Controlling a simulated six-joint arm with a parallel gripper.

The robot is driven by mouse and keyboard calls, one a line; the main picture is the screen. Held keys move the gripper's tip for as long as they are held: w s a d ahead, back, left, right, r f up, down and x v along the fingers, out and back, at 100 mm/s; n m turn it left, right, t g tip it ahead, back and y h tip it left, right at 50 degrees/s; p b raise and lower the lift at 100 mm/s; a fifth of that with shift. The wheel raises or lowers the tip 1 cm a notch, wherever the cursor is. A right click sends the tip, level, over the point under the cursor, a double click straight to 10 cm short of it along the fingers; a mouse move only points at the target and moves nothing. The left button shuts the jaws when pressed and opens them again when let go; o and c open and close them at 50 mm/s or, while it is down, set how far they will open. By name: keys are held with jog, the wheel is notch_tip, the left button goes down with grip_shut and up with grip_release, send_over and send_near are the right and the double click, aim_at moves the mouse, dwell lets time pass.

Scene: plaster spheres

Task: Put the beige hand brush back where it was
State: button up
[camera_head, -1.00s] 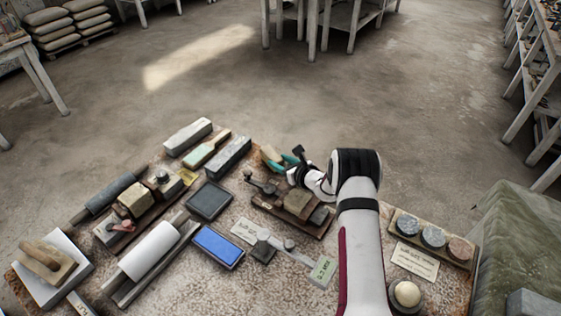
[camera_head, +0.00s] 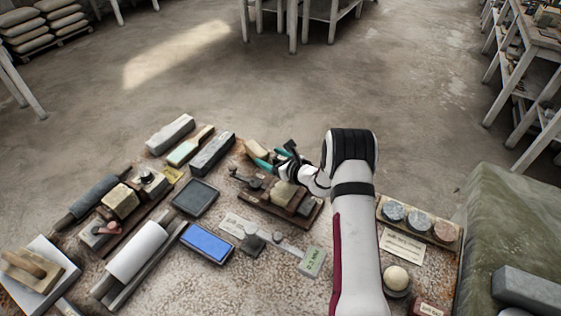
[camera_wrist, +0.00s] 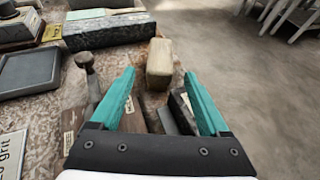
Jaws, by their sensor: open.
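A beige block-shaped thing, which I take for the hand brush (camera_head: 256,149), lies at the far edge of the worktable in the head view. In the wrist view the beige hand brush (camera_wrist: 160,62) shows between and slightly beyond the teal fingertips, with a gap on each side. My gripper (camera_head: 271,158) is open and empty, reaching low over the table's far edge. In the wrist view my gripper (camera_wrist: 159,75) has its fingers well apart. I cannot tell whether the brush has bristles or exactly what it rests on.
A wooden tray of blocks (camera_head: 268,212) lies just under and in front of my gripper. A long dark stone (camera_head: 212,152) lies left of the brush. A grey slab (camera_head: 195,198) and a blue one (camera_head: 207,243) lie nearer. Bare floor is beyond the table edge.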

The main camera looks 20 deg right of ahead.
jog(key=v, duration=0.8)
jog(key=shift+s+d+r, duration=0.15)
jog(key=shift+s, duration=0.2)
jog(key=s+a+r+n+g+y, duration=0.65)
jog(key=s+a+r+n, duration=0.75)
jog(key=a, duration=0.4)
jog(key=s+r+n+g+h, duration=0.2)
jog(key=s+n+g+h, duration=0.5)
jog(key=s, duration=1.1)
jog(key=s+d+f+n+h, duration=0.1)
jog(key=s+d+n+h, duration=0.1)
jog(key=s+d+n, duration=0.3)
jog(key=shift+s+d+f+t+h, duration=0.35)
jog(key=shift+s+d, duration=0.4)
jog(key=shift+s, duration=0.45)
jog(key=shift+r, duration=0.1)
